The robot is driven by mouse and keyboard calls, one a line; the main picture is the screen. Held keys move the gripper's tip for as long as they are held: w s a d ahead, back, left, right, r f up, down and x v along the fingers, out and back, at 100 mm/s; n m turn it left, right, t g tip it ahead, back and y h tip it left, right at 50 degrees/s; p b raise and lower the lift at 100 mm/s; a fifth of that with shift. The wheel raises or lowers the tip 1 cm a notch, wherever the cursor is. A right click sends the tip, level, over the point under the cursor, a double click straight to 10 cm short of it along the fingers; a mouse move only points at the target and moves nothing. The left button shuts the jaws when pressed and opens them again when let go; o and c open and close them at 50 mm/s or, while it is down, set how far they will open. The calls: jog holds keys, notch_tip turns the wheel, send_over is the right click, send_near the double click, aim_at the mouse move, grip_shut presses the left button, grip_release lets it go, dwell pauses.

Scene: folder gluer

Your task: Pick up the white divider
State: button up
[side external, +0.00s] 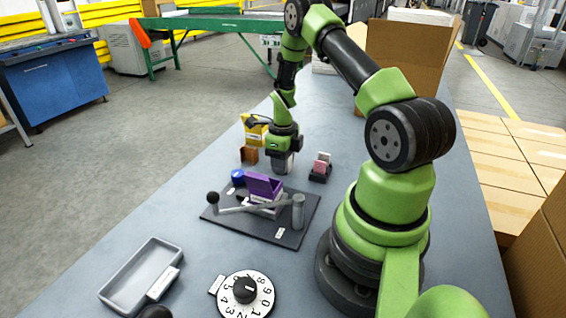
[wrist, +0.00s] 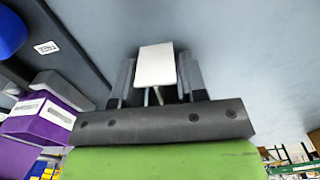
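The white divider (wrist: 156,65) is a pale flat-faced piece between the two fingers in the wrist view. My gripper (wrist: 157,78) has one dark grey finger on each side of it, close against its sides, and appears shut on it. Two thin rods show below its lower edge. In the side view my gripper (side external: 281,164) points down over the grey table, behind the fixture; a pale piece shows at its fingers. The divider's far side is hidden, and I cannot tell whether it touches the table.
A purple box (side external: 263,186) sits on a dark fixture plate (side external: 290,236) with a lever. Yellow (side external: 256,133) and brown (side external: 249,155) boxes stand left of my gripper, a pink-topped block (side external: 321,164) right. A grey tray (side external: 125,283) and a numbered dial (side external: 262,298) are nearer the front.

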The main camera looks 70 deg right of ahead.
jog(key=c, duration=0.5)
